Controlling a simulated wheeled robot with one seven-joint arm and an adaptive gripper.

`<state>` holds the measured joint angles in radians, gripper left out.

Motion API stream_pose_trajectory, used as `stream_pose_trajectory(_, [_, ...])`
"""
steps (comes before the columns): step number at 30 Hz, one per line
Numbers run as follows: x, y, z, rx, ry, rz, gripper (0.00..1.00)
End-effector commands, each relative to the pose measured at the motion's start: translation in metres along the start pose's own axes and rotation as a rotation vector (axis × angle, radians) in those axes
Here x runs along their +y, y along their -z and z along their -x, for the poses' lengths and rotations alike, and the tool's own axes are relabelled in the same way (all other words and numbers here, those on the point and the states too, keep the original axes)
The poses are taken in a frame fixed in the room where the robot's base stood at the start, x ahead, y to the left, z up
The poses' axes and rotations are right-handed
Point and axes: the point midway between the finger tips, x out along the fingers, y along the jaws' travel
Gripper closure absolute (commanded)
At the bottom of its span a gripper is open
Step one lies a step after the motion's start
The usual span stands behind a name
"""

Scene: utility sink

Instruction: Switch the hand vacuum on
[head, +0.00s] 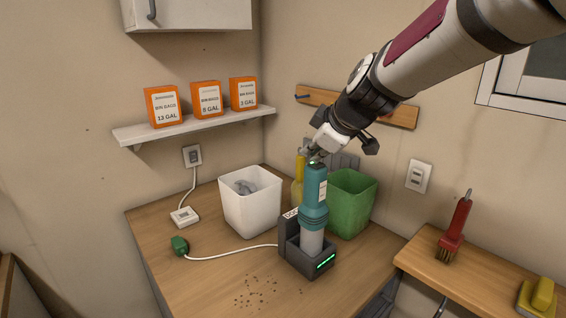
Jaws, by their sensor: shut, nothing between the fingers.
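The hand vacuum (313,202) is teal with a light grey lower part. It stands upright in a dark grey dock (297,256) on the wooden counter. A green light strip (326,262) glows on the dock's front. My gripper (315,157) is shut and empty, pointing down at the top of the vacuum. Its fingertips are at or just above the top end; I cannot tell whether they touch. The vacuum's switch cannot be made out.
A white bin (250,212) and a green bin (352,210) stand beside the vacuum, with a yellow bottle (298,180) behind. Dark crumbs (255,291) lie in front.

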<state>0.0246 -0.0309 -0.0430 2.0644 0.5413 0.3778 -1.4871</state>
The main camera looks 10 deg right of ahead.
Motion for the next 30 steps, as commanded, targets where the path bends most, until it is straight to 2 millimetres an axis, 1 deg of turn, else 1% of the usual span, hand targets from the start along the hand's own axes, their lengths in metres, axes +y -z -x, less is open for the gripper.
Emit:
stream_pose_trajectory(5, [0.004, 0.004, 0.006, 0.001, -0.001, 0.000, 1.00])
stream_pose_trajectory(15, [0.005, 0.006, 0.008, 0.001, -0.001, 0.000, 1.00])
stream_pose_trajectory(30, [0.027, 0.028, 0.040, 0.001, -0.001, 0.000, 1.00])
